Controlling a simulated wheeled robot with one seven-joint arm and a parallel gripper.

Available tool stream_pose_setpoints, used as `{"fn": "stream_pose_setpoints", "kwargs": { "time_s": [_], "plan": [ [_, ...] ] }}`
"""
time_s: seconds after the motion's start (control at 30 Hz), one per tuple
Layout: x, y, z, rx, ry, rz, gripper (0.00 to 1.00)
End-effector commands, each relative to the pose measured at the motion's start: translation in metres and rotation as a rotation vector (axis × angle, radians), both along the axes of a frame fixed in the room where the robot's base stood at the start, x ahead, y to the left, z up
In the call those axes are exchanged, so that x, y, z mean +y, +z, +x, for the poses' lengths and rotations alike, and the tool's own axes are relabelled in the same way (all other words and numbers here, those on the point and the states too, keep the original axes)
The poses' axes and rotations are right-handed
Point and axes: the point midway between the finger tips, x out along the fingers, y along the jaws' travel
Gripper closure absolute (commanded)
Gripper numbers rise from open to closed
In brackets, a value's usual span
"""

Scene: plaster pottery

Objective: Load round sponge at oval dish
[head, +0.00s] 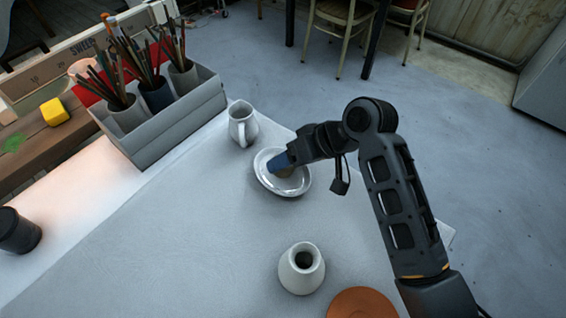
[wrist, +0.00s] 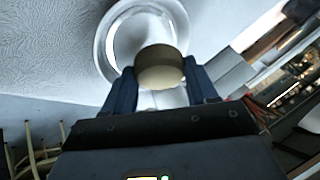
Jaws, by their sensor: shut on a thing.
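The oval dish (head: 268,182) is a white, shiny plate on the pale table, behind the vase and in front of the pitcher. It also shows in the wrist view (wrist: 112,45). My gripper (head: 283,165) reaches over the dish from the right, its blue fingers above the dish's inside. In the wrist view my gripper (wrist: 161,80) is shut on the round sponge (wrist: 160,66), a tan, rounded piece between the two blue fingers. The sponge (head: 285,172) is mostly hidden by the fingers in the head view. I cannot tell whether it touches the dish.
A white pitcher (head: 242,124) stands close behind the dish. A white vase (head: 301,268) and an orange disc (head: 361,303) are nearer the front. A grey caddy (head: 177,130) of brushes stands at left. The table left of the dish is clear.

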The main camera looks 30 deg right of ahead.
Motion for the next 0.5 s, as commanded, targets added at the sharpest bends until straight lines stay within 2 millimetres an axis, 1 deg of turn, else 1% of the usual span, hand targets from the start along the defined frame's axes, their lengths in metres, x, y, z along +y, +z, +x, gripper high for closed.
{"fn": "stream_pose_setpoints", "kwargs": {
  "time_s": [0.03, 0.1, 0.5],
  "plan": [
    [0.0, 0.006, 0.0, 0.0, 0.0, 0.0, 0.67],
    [0.0, 0.011, 0.0, 0.0, 0.0, 0.0, 0.67],
    [0.0, 0.04, 0.0, 0.0, 0.0, 0.0, 0.67]
  ]
}}
